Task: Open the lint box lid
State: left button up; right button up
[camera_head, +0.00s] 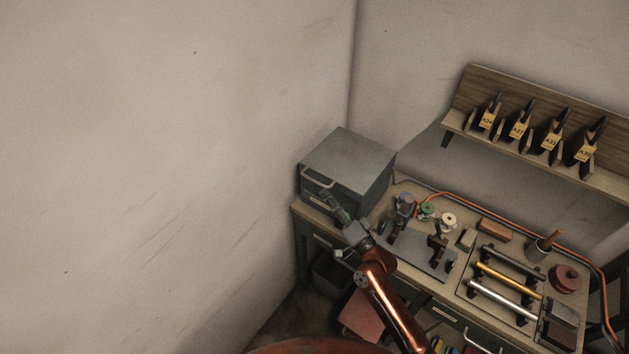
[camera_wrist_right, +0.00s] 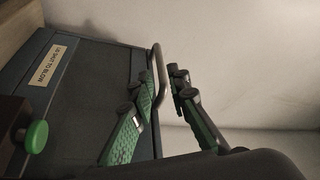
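The lint box (camera_head: 350,168) is a grey metal box at the back left end of the bench, with its lid down. A pale bar handle (camera_head: 318,182) sits on its left front side. My right gripper (camera_head: 331,197) is at the front of the box, close to the handle. In the right wrist view, the handle (camera_wrist_right: 160,76) lies between the green-padded fingers of my right gripper (camera_wrist_right: 164,76), which are apart, with a gap visible beside the bar. Contact with the bar is unclear. A yellowish label (camera_wrist_right: 48,66) is on the box. My left gripper is out of view.
The bench holds a grey winding fixture (camera_head: 425,250), small spools (camera_head: 448,219), a rack of rods (camera_head: 497,288), a cup (camera_head: 538,249) and a red round item (camera_head: 566,279). A wall shelf (camera_head: 465,120) holds several labelled holders. A green knob (camera_wrist_right: 36,137) is near the box.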

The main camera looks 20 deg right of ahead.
aim_at(315, 181)
jog(key=x, duration=0.7)
jog(key=shift+w+a, duration=0.1)
jog(key=shift+w, duration=0.1)
jog(key=shift+c, duration=0.5)
grip_shut()
